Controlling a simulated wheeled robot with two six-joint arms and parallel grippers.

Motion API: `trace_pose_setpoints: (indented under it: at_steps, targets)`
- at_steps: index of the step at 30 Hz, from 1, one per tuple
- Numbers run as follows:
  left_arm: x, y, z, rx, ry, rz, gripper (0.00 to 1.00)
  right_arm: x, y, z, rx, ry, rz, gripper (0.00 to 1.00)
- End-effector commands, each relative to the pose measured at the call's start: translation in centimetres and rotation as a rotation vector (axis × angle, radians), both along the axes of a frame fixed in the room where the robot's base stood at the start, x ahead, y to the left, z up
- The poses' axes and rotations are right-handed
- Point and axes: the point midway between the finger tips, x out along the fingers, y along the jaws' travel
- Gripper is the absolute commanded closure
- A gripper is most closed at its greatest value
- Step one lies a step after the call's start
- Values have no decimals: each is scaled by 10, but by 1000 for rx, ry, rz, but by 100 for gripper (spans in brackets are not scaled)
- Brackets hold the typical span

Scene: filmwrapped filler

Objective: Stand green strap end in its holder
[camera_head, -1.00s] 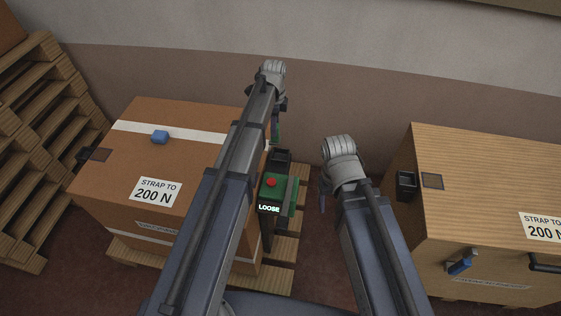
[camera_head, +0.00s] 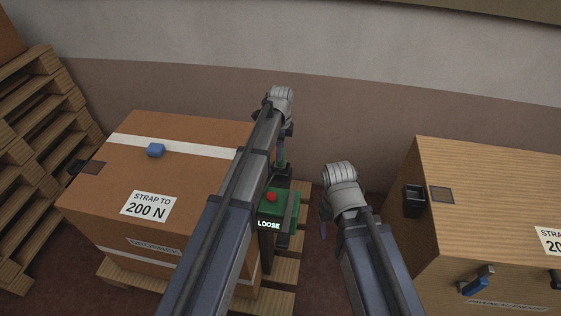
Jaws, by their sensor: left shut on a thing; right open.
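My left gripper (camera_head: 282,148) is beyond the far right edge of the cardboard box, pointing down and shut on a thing. Only a small dark-green bit of the green strap end (camera_head: 281,166) shows below the fingers. The black holder (camera_head: 284,178) is right under it, beside the green tensioner. I cannot tell whether the strap end is inside the holder or just above it. My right gripper (camera_head: 323,226) is open and empty over the floor, right of the tensioner; its fingers are mostly hidden by its wrist.
The green tensioner (camera_head: 278,205) has a red button and reads LOOSE. A wooden crate (camera_head: 480,230) with a black holder (camera_head: 414,201) stands at right. Stacked pallets (camera_head: 35,150) are at left.

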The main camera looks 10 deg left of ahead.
Motion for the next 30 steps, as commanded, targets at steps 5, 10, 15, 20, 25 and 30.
trace_pose_setpoints:
  at_steps: [5, 10, 15, 20, 25, 30]
  targets:
    - [0, 0, -15, 0, 0, 0, 100, 0, 0, -15, 0, 0, 0, 33]
    - [0, 0, -36, 0, 0, 0, 100, 0, 0, -36, 0, 0, 0, 33]
    - [0, 0, -37, 0, 0, 0, 100, 0, 0, -37, 0, 0, 1, 33]
    - [0, 0, -36, 0, 0, 0, 100, 0, 0, -36, 0, 0, 1, 33]
    - [0, 0, -40, 0, 0, 0, 61, 0, 0, -40, 0, 0, 0, 33]
    - [0, 0, -39, 0, 0, 0, 41, 0, 0, -39, 0, 0, 1, 33]
